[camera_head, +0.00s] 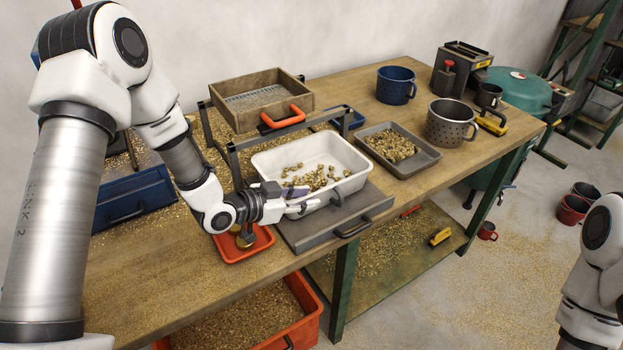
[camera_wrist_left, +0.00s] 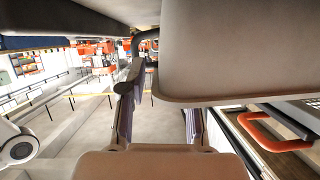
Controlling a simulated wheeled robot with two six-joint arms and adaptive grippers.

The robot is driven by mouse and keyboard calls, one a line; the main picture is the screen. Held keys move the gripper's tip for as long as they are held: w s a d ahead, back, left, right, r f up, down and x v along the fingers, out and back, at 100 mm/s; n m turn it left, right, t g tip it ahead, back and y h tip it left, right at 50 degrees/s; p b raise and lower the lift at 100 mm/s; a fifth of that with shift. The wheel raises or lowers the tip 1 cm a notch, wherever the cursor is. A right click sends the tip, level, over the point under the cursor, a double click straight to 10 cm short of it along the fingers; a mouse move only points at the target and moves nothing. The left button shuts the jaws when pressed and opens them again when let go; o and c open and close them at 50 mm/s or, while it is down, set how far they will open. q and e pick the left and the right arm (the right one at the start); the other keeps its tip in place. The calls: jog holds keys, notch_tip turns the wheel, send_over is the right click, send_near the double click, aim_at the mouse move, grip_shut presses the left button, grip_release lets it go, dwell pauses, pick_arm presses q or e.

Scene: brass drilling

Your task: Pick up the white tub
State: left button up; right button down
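The white tub (camera_head: 346,153) holds several brass-coloured pieces. It sits upright on a grey slab on the workbench and has a dark handle on its near side. In the left wrist view the tub (camera_wrist_left: 235,50) fills the upper right, its dark handle (camera_wrist_left: 143,38) to its left. My left gripper (camera_head: 300,201) is at the tub's near left corner. In the left wrist view my left gripper (camera_wrist_left: 160,100) has its fingers apart, with the right fingertip hidden at the tub. Whether either finger touches the tub is unclear. My right arm shows at the right edge; its gripper is out of view.
The grey slab (camera_head: 300,236) has its own handle. A wooden sieve box (camera_head: 235,112) stands on a frame behind the tub. A grey tray (camera_head: 427,153) of pieces and a metal mug (camera_head: 452,122) stand to the right. A small orange tray (camera_head: 262,243) lies under my left wrist.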

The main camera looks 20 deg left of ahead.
pick_arm(q)
jog(key=x, duration=0.3)
jog(key=shift+s+a, duration=0.1)
jog(key=shift+s, duration=0.05)
jog(key=shift+r, duration=0.1)
jog(key=c, duration=0.4)
jog(key=shift+s, duration=0.1)
grip_shut()
